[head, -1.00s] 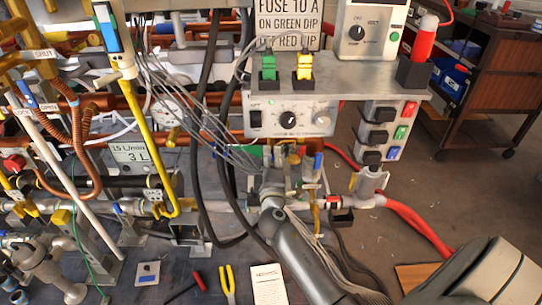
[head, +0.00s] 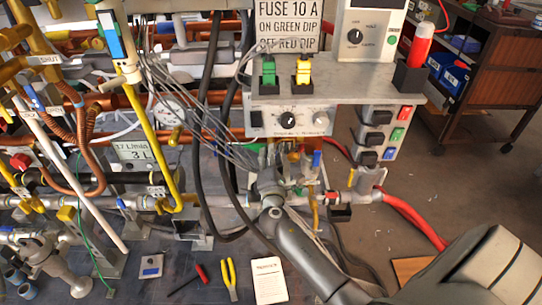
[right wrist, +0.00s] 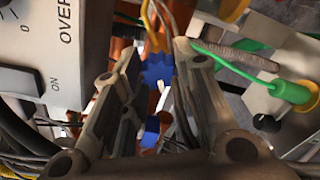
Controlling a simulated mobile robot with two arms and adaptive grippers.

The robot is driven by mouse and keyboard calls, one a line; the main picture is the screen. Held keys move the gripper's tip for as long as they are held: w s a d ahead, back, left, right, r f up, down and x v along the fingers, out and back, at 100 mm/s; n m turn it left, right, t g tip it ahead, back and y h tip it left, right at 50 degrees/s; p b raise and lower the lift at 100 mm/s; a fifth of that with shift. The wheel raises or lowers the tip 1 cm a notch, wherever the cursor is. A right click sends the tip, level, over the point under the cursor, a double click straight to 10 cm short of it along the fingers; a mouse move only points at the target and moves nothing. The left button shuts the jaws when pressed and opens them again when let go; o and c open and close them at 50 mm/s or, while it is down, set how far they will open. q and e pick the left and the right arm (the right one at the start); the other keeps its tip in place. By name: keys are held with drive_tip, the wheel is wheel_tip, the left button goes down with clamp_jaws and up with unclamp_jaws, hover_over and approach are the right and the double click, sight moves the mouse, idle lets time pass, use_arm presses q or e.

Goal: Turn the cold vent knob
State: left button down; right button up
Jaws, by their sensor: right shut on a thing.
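My right gripper (head: 280,162) reaches up into the pipework under the grey control box in the head view, and its fingertips are partly hidden among cables and fittings. In the right wrist view its two fingers (right wrist: 158,62) stand on both sides of a blue knob (right wrist: 158,73), and it is shut on this knob. A second blue part (right wrist: 150,131) shows farther down between the fingers. I cannot read a label on the knob. My left gripper is not in view.
The control box (head: 291,118) with dials sits just above the right gripper. Grey cables (head: 195,105) and black hoses (head: 207,110) hang close to its left. A red hose (head: 415,218) runs to the right. Pliers (head: 230,279) and a white card (head: 269,281) lie on the bench.

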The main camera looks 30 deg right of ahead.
drive_tip(key=shift+a+f, duration=0.1)
idle(0.3)
drive_tip(key=o, duration=1)
drive_tip(key=v, duration=1.2)
drive_tip(key=shift+s, duration=0.1)
